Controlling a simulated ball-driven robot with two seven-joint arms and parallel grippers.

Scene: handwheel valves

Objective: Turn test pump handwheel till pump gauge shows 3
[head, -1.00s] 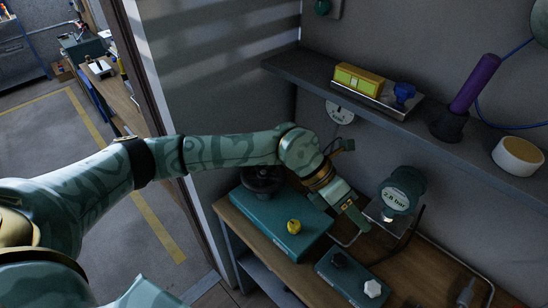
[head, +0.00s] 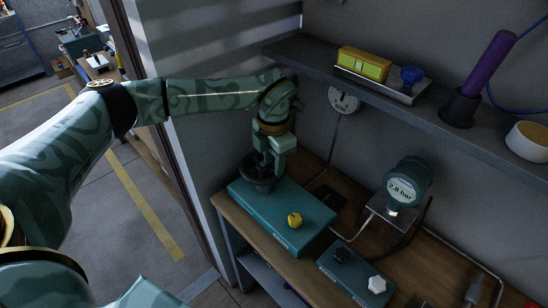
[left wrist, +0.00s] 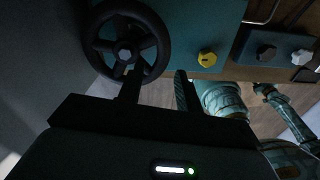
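The black handwheel (head: 250,177) sits on the left end of a teal pump box (head: 311,238). In the left wrist view the handwheel (left wrist: 127,40) shows its round rim, spokes and hub. My left gripper (head: 267,168) points down at the wheel and partly hides it. In the left wrist view my left gripper (left wrist: 158,74) has its two fingers apart. One finger overlaps the near rim of the wheel; the other is outside it. I cannot tell whether they touch. The round gauge (head: 407,188) seems to read 2.8 bar. My right gripper is not seen.
A yellow knob (head: 295,220) is on the pump box. A smaller teal box (head: 350,280) with black and white knobs stands at the right. A shelf (head: 450,135) hangs above the bench (head: 232,212). A dial (head: 343,99) is on the wall under it.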

